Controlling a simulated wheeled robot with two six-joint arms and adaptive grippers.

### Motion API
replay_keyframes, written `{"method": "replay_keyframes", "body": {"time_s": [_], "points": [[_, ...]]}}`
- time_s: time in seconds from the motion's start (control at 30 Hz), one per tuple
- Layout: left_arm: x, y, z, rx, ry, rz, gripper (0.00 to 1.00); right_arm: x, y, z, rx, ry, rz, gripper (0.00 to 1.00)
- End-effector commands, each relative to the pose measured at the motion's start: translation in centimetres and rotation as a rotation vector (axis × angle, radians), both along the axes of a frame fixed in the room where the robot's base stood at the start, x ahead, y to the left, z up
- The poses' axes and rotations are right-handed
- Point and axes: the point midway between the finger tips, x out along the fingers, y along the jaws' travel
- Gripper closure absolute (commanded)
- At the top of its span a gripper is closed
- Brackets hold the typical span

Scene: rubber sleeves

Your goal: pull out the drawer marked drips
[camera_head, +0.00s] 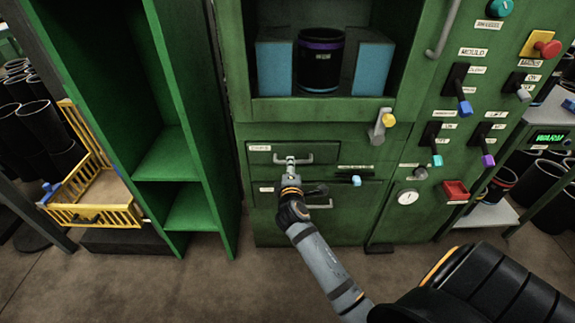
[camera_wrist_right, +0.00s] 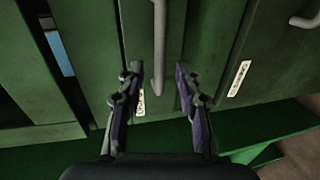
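Two stacked green drawers sit under the press cavity. The upper drawer (camera_head: 265,163) has a small white label (camera_head: 260,147) and a bar handle (camera_head: 325,158); the lower drawer (camera_head: 285,227) has its own label (camera_head: 266,189). Both look shut, and their lettering is too small to read. My right gripper (camera_head: 291,166) is at the left part of the upper handle. In the wrist view, its fingers (camera_wrist_right: 158,88) are open, one on each side of that handle (camera_wrist_right: 158,50), with gaps visible. The lower handle (camera_wrist_right: 305,20) is off to the right there. My left gripper is not in view.
A lever with a blue knob (camera_head: 356,180) juts out right of the upper handle, and one with a yellow knob (camera_head: 389,120) above it. A green shelf (camera_head: 168,155) stands at left, with a yellow crate (camera_head: 122,212) beyond. The floor (camera_head: 190,290) in front is clear.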

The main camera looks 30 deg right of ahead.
Motion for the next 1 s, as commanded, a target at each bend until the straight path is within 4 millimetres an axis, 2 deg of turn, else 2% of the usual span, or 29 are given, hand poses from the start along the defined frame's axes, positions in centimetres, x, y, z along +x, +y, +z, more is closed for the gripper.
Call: {"method": "replay_keyframes", "body": {"time_s": [0.1, 0.23, 0.57, 0.83, 1.0], "points": [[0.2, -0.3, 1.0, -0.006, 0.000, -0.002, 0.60, 1.9, -1.2, -0.6, -0.001, -0.001, -0.001, 0.65], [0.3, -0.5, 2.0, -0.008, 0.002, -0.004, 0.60, 3.1, -1.9, -0.9, -0.001, -0.001, 0.000, 0.65], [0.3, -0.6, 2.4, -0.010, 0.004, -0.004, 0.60, 3.5, -2.2, -0.9, 0.003, 0.001, 0.001, 0.65], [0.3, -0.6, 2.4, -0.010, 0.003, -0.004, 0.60, 3.5, -2.1, -0.9, 0.003, 0.001, 0.001, 1.00], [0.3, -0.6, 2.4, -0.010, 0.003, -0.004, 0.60, 3.5, -2.1, -1.0, 0.003, 0.001, 0.001, 1.00]]}}
